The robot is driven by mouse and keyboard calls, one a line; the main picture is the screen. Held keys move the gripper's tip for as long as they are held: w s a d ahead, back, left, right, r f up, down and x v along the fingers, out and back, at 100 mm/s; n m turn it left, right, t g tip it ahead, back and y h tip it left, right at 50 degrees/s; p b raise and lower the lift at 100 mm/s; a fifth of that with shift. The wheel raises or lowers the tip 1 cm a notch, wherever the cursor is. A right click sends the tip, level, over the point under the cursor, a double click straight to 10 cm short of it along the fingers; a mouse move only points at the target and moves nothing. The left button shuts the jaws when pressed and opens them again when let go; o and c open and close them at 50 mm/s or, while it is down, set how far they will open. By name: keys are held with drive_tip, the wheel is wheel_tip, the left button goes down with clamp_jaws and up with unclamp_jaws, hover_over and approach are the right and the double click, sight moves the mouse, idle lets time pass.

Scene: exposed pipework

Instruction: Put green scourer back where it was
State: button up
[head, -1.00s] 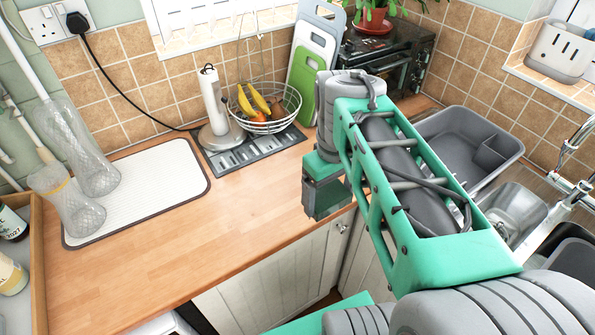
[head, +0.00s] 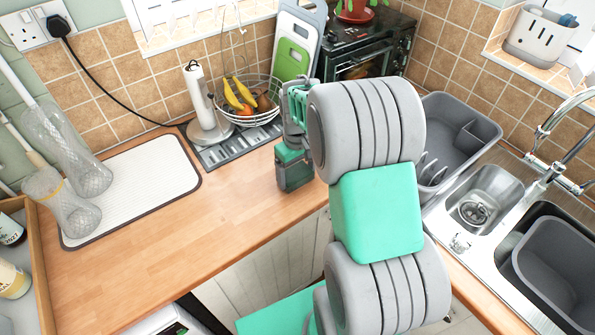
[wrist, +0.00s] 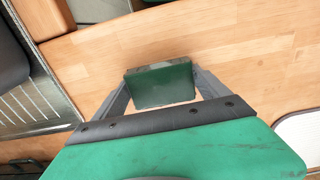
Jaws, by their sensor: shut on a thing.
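The green scourer (wrist: 160,86) shows in the wrist view as a dark green block with a paler grey-green edge. It is gripped between the two grey fingers of my gripper (wrist: 163,88), with wooden worktop behind it. In the head view my gripper (head: 293,178) points down over the worktop (head: 225,215), right of the drying mat and in front of the fruit basket. I cannot make out the scourer clearly there. Its former place cannot be told from these frames.
A grey washing-up tub (head: 455,130) and the steel sink (head: 485,205) lie to the right. A white caddy (head: 540,38) stands on the sill. The fruit basket (head: 262,112), paper-towel holder (head: 200,105) and green chopping board (head: 291,60) stand behind. The white mat (head: 130,190) lies left.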

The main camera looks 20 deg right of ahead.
sight(296, 176)
drive_tip(key=shift+f, duration=0.25)
drive_tip(key=o, duration=1.6)
drive_tip(key=shift+r, duration=0.1)
wheel_tip(296, 176, up, 12)
drive_tip(key=b, duration=0.2)
drive_tip(key=s+a+r+m+t, duration=0.2)
drive_tip(key=s+a+t, duration=0.2)
drive_tip(key=s+a, duration=0.6)
drive_tip(key=s, duration=0.3)
